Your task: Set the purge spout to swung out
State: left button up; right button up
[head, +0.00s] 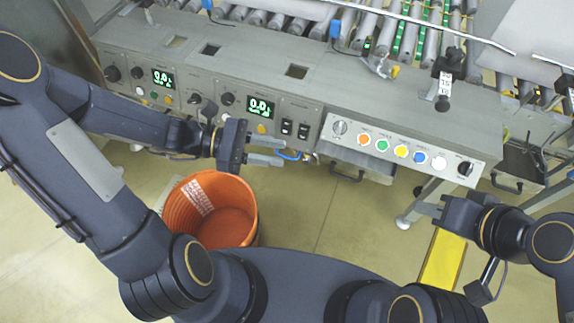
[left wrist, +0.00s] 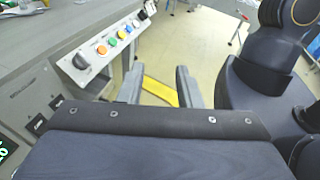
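My left gripper (head: 283,151) is open under the front edge of the machine's control panel, its fingers pointing right. A small fitting with a blue hose (head: 291,155) shows just at its fingertips, below the panel; it may be the purge spout, but it is too small and partly hidden to tell its position. In the left wrist view the two fingers (left wrist: 158,86) stand apart with only floor visible between them, and no spout can be made out. My right gripper (head: 424,203) is at the right, away from the panel, its fingers apart and empty.
An orange bucket (head: 182,213) stands on the floor below my left gripper. The button panel (head: 350,142) with coloured buttons juts out just right of the left gripper. A yellow floor strip (head: 443,262) lies near the right gripper. The floor between bucket and strip is clear.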

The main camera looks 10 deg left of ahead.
pick_arm(q)
jog(key=w+a+f+n+t+h+b, duration=0.1)
jog(key=w+f+n+t+b, duration=0.2)
jog(key=f+n, duration=0.35)
jog(key=w+f+n+t+h+b, duration=0.1)
jog(key=w+f+n+t+b, duration=0.2)
jog(key=f+n, duration=0.3)
jog(key=n+t+y+b, duration=0.65)
jog(key=n+t, duration=0.25)
jog(key=n, duration=0.5)
send_near(287, 156)
jog(key=x, duration=0.2)
jog(key=shift+y, duration=0.25)
jog(key=b+x, duration=0.2)
jog(key=x, duration=0.6)
jog(key=shift+f, duration=0.15)
grip_shut()
